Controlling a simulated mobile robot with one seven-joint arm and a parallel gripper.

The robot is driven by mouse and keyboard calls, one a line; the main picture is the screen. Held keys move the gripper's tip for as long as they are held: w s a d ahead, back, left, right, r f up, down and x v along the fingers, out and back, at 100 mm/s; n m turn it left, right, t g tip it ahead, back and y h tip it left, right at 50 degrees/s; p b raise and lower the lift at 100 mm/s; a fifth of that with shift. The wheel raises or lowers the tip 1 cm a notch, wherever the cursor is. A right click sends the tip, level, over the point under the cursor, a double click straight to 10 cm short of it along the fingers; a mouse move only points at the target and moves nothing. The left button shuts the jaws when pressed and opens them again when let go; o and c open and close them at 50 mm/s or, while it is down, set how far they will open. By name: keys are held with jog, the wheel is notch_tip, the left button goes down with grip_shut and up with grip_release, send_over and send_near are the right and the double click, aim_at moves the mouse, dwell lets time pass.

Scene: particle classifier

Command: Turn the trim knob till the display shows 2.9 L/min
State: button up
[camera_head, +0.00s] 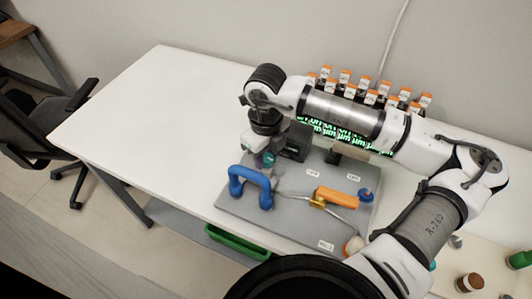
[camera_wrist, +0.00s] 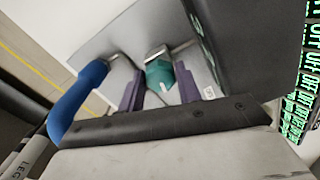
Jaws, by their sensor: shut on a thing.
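A teal knob (camera_wrist: 160,74) stands on the grey panel (camera_head: 300,225); it is presumably the trim knob, but no label on it can be read. It also shows small in the head view (camera_head: 268,158) under my arm. My gripper (camera_head: 262,163) points down over the panel's back left. In the wrist view its two purple fingers (camera_wrist: 160,88) lie on either side of the teal knob, shut on it. A dark display with green text (camera_head: 335,130) stands behind, partly hidden by my arm. Its edge shows in the wrist view (camera_wrist: 303,75). The L/min value cannot be read.
An orange lever (camera_head: 337,197) and a blue knob (camera_head: 365,194) are to the right. Several orange-capped vials (camera_head: 363,83) stand behind. The white table (camera_head: 150,120) is clear at left.

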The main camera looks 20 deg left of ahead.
jog(key=shift+f+m+b, duration=0.15)
jog(key=shift+m+b, duration=0.15)
jog(key=shift+b, duration=0.25)
jog(key=m+b, duration=0.1)
jog(key=b, duration=0.2)
jog(key=shift+f+m, duration=0.2)
jog(key=shift+m, duration=0.1)
jog(key=m+b, duration=0.2)
jog(key=b, duration=0.1)
jog(key=shift+r+m+b, duration=0.1)
jog(key=shift+m+b, duration=0.2)
jog(key=shift+b, duration=0.1)
jog(key=shift+r+m+b, duration=0.15)
jog(key=shift+m+b, duration=0.35)
jog(key=shift+b, duration=0.1)
jog(key=shift+r, duration=0.1)
jog(key=o, duration=1)
jog(key=shift+r, duration=0.15)
